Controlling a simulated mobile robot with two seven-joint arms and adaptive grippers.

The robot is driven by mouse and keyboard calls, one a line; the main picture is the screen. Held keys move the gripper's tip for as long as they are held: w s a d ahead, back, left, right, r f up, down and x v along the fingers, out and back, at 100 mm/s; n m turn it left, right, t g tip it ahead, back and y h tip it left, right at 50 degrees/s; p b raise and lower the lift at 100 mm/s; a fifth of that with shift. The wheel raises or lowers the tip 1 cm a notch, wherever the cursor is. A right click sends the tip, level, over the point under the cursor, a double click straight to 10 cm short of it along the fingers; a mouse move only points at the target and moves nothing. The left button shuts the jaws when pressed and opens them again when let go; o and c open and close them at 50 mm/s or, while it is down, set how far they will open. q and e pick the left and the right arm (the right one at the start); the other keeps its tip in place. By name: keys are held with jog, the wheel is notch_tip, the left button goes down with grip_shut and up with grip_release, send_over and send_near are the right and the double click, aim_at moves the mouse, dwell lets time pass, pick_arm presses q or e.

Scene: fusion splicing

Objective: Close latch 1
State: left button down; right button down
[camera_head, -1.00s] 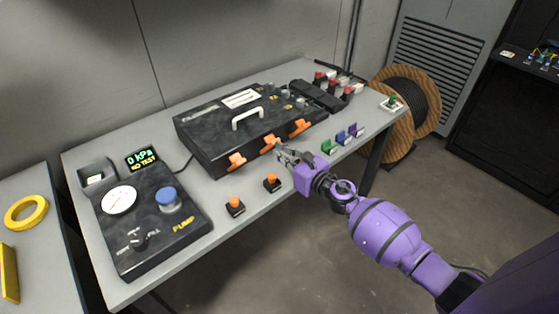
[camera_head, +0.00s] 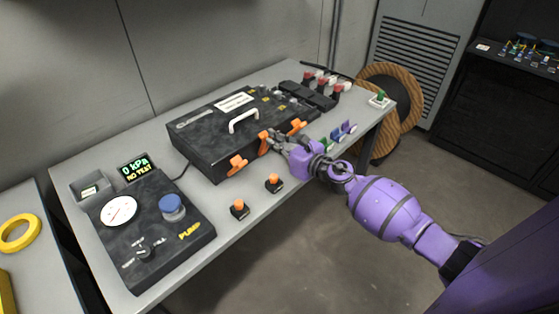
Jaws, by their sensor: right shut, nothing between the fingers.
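A black closure case (camera_head: 225,118) with a white handle stands on the grey bench. Three orange latches sit along its front edge: a left one (camera_head: 238,165), a middle one (camera_head: 263,145) and a right one (camera_head: 297,127). No latch number can be read. My right gripper (camera_head: 272,137) is shut and empty, its fingertips at the right side of the middle latch, touching it or very close. The middle latch looks more upright and narrower than the other two; the fingers may hide part of it. My left gripper is not in view.
Two orange-topped black pieces (camera_head: 240,208) stand at the bench's front edge. A pump unit (camera_head: 150,225) with gauge and blue knob is at the left. Small green, blue and purple pieces (camera_head: 337,134) lie beyond my wrist. A cable reel (camera_head: 400,88) stands behind the bench.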

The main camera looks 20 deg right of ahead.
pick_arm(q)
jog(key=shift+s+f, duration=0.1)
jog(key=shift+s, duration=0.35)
pick_arm(e)
jog(key=shift+w+a+r, duration=0.3)
jog(key=shift+w+r, duration=0.35)
jog(key=shift+w, duration=0.2)
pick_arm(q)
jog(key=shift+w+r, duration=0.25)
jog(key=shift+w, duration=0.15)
